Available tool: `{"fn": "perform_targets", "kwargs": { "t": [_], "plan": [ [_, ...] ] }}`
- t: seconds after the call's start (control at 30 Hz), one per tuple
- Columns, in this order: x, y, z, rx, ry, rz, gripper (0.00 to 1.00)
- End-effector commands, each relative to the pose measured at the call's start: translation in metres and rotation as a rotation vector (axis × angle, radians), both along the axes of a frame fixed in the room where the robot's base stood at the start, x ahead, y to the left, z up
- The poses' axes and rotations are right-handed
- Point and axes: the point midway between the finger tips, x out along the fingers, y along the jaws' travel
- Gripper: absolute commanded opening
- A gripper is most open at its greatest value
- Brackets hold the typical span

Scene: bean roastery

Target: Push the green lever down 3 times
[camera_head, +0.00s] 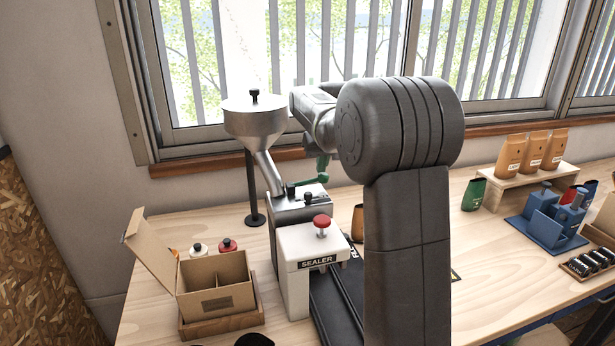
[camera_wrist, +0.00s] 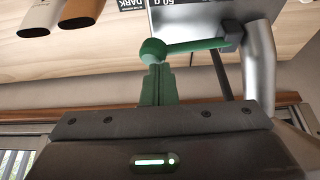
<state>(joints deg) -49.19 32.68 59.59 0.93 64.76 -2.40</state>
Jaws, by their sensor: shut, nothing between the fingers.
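The green lever (camera_head: 306,182) sticks out from the top of the grey metal machine (camera_head: 300,208) below the steel funnel. In the head view it lies nearly level, its round knob end to the right. In the wrist view the lever (camera_wrist: 195,45) runs from a dark pivot to its green ball knob (camera_wrist: 152,50). My gripper (camera_head: 322,168) points down with its green fingers just above the knob. In the wrist view the shut fingers (camera_wrist: 158,70) reach the knob's edge; I cannot tell whether they touch it. Nothing is between them.
The steel funnel (camera_head: 255,122) stands left of my gripper. The white sealer (camera_head: 308,262) with a red knob stands in front of the machine. An open cardboard box (camera_head: 214,283) is at front left. A blue stand (camera_head: 550,222) and several bags are at right.

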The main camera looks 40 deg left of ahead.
Motion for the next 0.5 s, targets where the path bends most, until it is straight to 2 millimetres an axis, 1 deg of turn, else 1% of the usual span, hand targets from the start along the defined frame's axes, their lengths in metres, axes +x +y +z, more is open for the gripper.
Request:
{"fn": "perform_targets", "kwargs": {
  "t": [0.03, 0.27, 0.5],
  "plan": [
    [-0.0004, 0.0001, -0.0037, -0.001, 0.002, 0.000, 0.00],
    [-0.0004, 0.0000, -0.0107, -0.002, 0.003, 0.000, 0.00],
    [-0.0004, 0.0000, -0.0089, -0.001, 0.002, 0.000, 0.00]
  ]
}}
